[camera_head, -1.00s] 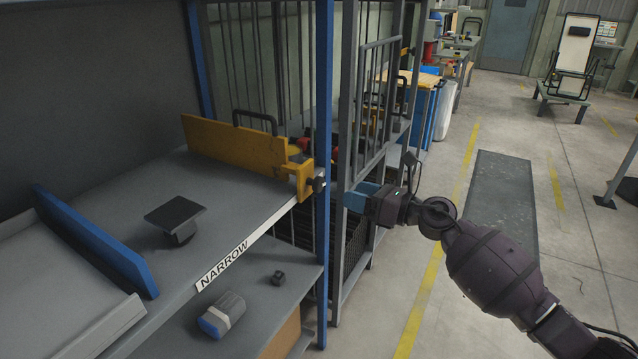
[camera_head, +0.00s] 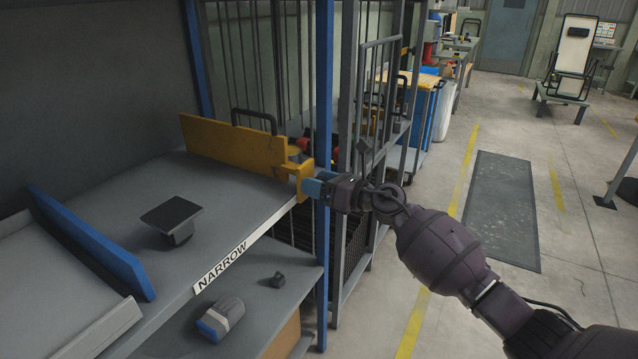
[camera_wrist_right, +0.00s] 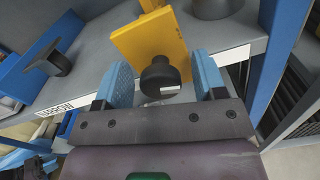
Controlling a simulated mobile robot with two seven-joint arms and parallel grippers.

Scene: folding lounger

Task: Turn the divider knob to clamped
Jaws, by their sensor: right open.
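The yellow divider (camera_head: 235,146) stands on the grey shelf with a black handle on top, and it also shows in the right wrist view (camera_wrist_right: 150,42). Its black knob (camera_wrist_right: 160,78) has a pale mark and sits on the divider's near end. My right gripper (camera_wrist_right: 160,82) is open, with one blue finger on each side of the knob. I cannot tell whether either finger touches it. In the head view the right gripper (camera_head: 314,186) is at the divider's front end and hides the knob. My left gripper is not in view.
A blue post (camera_head: 324,130) rises close beside the right gripper. A NARROW label (camera_head: 222,266) is on the shelf's front edge. A blue panel (camera_head: 90,240) and a black block (camera_head: 171,214) are on the left.

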